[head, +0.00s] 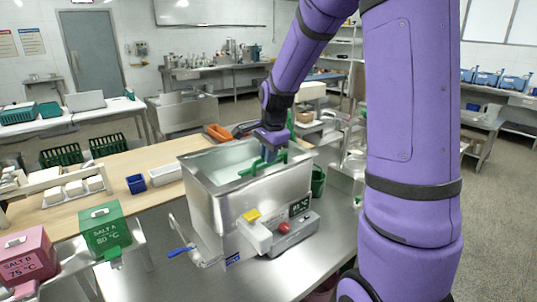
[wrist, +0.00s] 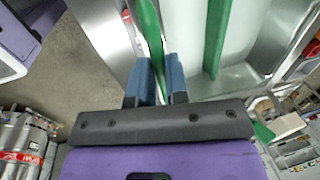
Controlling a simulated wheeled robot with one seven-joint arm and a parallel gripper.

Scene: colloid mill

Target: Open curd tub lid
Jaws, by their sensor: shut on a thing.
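The metal curd tub (head: 215,205) stands on the steel bench, with a red-button control box at its front. Its top shows a pale surface inside the rim; I cannot tell whether this is a lid or the contents. Green bars (head: 250,167) run at the top of the tub. My gripper (head: 268,155) is at the tub's far right side. In the wrist view its blue fingers (wrist: 160,78) are shut on a green bar (wrist: 147,28). A second green bar (wrist: 217,35) lies to the right over the pale surface. The fingers partly hide the grip point.
A green salt box (head: 105,232) and a pink salt box (head: 25,257) stand at the left. A blue-handled tool (head: 182,252) leans at the tub's left side. A wooden table (head: 150,160) with small containers lies behind. A green bucket (head: 318,181) is right of the tub.

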